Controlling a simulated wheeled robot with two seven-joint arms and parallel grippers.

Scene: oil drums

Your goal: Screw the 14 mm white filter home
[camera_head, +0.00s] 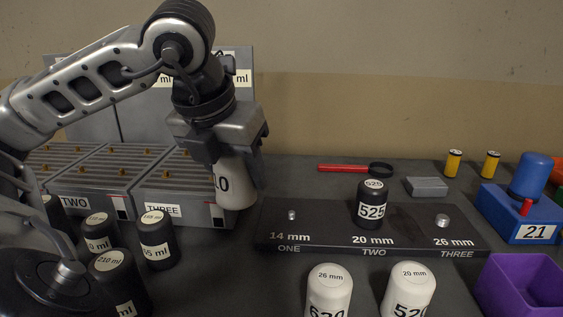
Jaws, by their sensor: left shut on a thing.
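My left gripper (230,168) is shut on a white filter (237,192) with a dark number ending in 10, partly hidden by the fingers. The filter hangs upright in front of the grey cases, left of the dark mounting block and apart from it. The mounting block (275,244) has three labelled places: 14 mm ONE, 20 mm TWO and 26 mm THREE. A bare stud (292,215) stands at place ONE. A black filter (372,204) marked 525 stands at place TWO. Another bare stud (442,220) stands at THREE. My right gripper is not in view.
Two white filters, 26 mm (330,290) and 20 mm (409,288), stand in front of the block. Several black canisters (156,240) stand at left. A red tool (342,168), grey block (427,187), blue box (530,229) and purple bin (522,285) lie behind and right.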

